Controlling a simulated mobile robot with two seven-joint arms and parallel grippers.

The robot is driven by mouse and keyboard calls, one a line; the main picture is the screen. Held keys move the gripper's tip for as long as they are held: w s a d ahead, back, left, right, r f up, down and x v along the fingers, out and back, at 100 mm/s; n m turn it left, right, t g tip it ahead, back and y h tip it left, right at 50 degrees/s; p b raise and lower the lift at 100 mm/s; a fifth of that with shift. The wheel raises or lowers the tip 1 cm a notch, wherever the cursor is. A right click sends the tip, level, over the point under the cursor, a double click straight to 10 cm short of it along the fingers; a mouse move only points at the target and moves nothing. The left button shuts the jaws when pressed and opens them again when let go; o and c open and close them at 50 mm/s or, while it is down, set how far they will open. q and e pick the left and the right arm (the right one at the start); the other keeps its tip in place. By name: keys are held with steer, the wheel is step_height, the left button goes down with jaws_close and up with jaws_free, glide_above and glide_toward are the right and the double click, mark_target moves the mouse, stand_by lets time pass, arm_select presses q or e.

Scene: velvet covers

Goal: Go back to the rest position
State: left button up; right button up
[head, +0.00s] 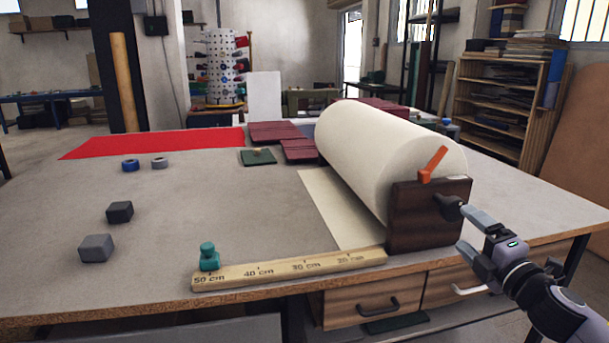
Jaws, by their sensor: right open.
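My right gripper (462,228) is at the right, by the front edge of the table (240,190). Its jaws are open, with one finger above and one below, close to the dark knob on the wooden end block (430,212) of the big cream roll (385,150). I cannot tell whether a finger touches the knob or block. No object shows held in it. My left gripper is not in view.
A wooden ruler (290,269) with a teal piece (209,257) lies along the front edge. Dark and grey blocks (97,248) sit at left. Red cloth (160,143) and maroon covers (275,132) lie at the back.

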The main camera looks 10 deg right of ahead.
steer(key=s+a+f+m+g, duration=0.2)
steer(key=s+a+f+m, duration=0.2)
steer(key=f, duration=0.5)
steer(key=s+a+f+m+g, duration=0.2)
steer(key=s+a+f+m, duration=0.25)
steer(key=f, duration=0.55)
steer(key=s+a+f+m+g, duration=0.2)
steer(key=s+a+f+m, duration=0.3)
steer(key=s, duration=0.3)
steer(key=s+a+f+m+g+p, duration=0.1)
steer(key=s+a+f+m+g, duration=0.1)
steer(key=s+a+f+m, duration=0.3)
steer(key=s+f, duration=0.2)
steer(key=s, duration=0.2)
steer(key=shift+s+a+f+y, duration=0.25)
steer(key=shift+s+f+y, duration=0.05)
steer(key=shift+f+y, duration=0.1)
